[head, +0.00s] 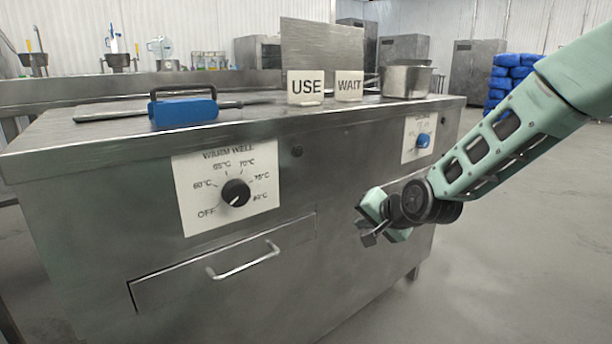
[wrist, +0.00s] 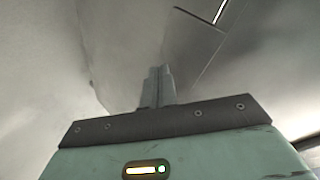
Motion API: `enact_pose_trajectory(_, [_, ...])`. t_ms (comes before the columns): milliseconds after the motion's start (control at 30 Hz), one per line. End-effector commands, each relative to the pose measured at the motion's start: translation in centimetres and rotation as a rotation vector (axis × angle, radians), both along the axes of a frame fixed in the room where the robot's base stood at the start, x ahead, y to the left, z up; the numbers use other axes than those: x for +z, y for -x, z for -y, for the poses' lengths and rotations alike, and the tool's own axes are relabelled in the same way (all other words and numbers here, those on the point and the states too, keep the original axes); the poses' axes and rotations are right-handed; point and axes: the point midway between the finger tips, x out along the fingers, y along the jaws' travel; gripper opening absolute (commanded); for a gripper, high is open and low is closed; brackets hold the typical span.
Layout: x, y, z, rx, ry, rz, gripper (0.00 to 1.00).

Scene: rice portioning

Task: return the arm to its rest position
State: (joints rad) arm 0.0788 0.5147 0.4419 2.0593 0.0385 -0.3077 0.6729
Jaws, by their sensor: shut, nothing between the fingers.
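My gripper (head: 370,236) hangs in front of the right part of the steel counter's front face in the head view, right of the drawer. My pale green arm reaches down to it from the upper right. In the wrist view its two fingers (wrist: 157,87) are together with nothing between them.
The steel counter (head: 95,235) has a warm-well dial (head: 236,193), a drawer handle (head: 243,262) and a blue knob (head: 423,141). Floor at right is clear.

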Motion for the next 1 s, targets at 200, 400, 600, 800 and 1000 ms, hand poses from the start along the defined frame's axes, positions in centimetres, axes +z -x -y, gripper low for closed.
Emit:
enact_pose_trajectory(200, [0.0, 15.4, -4.7, 0.422, 0.347, -0.18, 0.0])
enact_pose_trajectory(400, [-0.2, 27.7, -3.6, 0.752, 0.592, -0.317, 0.0])
enact_pose_trajectory(600, [-0.1, 36.3, -0.6, 0.997, 0.752, -0.418, 0.0])
enact_pose_trajectory(800, [3.0, 39.5, 1.0, 1.098, 0.808, -0.466, 0.0])
enact_pose_trajectory(1000, [7.4, 39.4, 1.0, 1.095, 0.807, -0.465, 0.0])
